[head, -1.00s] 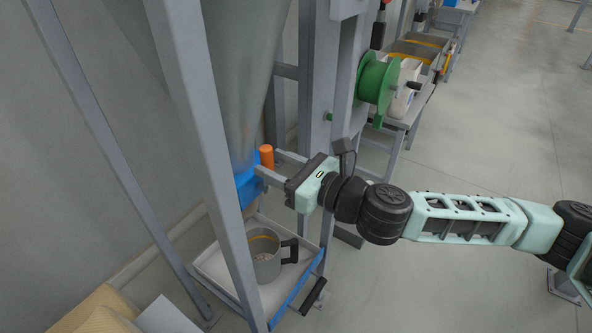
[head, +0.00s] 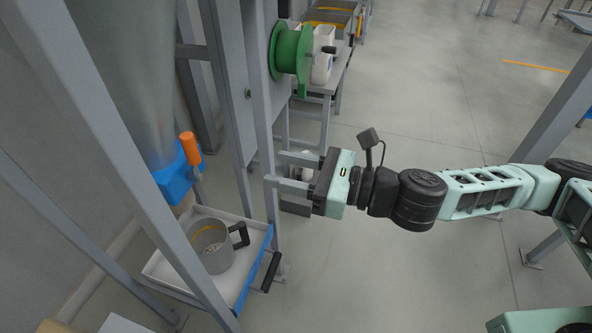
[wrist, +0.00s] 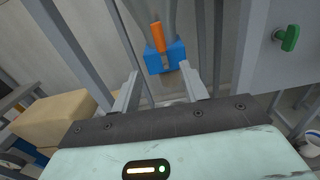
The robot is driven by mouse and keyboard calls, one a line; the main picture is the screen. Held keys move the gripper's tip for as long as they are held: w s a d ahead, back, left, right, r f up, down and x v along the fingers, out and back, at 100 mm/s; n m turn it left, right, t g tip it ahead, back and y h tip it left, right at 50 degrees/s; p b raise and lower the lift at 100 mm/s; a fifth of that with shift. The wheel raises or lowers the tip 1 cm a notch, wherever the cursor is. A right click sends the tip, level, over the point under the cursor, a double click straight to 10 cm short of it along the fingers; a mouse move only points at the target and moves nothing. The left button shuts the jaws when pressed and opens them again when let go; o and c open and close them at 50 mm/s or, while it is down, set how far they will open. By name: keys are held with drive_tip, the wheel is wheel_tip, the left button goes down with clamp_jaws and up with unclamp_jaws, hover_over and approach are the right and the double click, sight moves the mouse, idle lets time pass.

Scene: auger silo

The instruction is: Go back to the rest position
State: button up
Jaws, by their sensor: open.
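My gripper (head: 285,171) is open and empty in the head view, its two fingers apart and pointing left near a grey frame post. In the wrist view my gripper (wrist: 161,90) also shows spread fingers with nothing between them. Ahead of it is the silo's blue outlet (wrist: 166,56) with an upright orange handle (wrist: 157,36). In the head view the blue outlet (head: 178,178) and orange handle (head: 190,148) are left of my gripper, clear of the fingers. Below the outlet a grey mug (head: 211,246) with a dark handle and some pale contents stands upright on a tray (head: 172,268).
A green wheel (head: 291,50) with a crank sticks out from the frame above my gripper. Grey posts (head: 140,180) stand close on the left. Behind is a bench with bins (head: 325,22). Open floor (head: 400,275) lies below and right of my arm.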

drive_tip(key=shift+v, duration=0.8)
drive_tip(key=s+f+n+g+h, duration=0.6)
drive_tip(key=s+f+n+g, duration=0.3)
drive_tip(key=s+n, duration=0.4)
drive_tip(key=s+d+f+n+h, duration=0.2)
drive_tip(key=d+f+n+h, duration=0.1)
drive_tip(key=d+n+h, duration=0.45)
drive_tip(key=d+r+n+t+h+p, duration=0.1)
drive_tip(key=r+p, duration=0.3)
drive_tip(key=r, duration=0.5)
drive_tip(key=w+d+r+n+t+h+p, duration=0.1)
drive_tip(key=d+r+n+p, duration=0.3)
drive_tip(key=r, duration=0.6)
drive_tip(key=d+r+n+t+h+p, duration=0.1)
drive_tip(key=r+p, duration=0.4)
drive_tip(key=r, duration=0.5)
drive_tip(key=shift+w+d+n+t, duration=0.2)
drive_tip(key=shift+d+n+t, duration=0.4)
drive_tip(key=shift+n, duration=0.65)
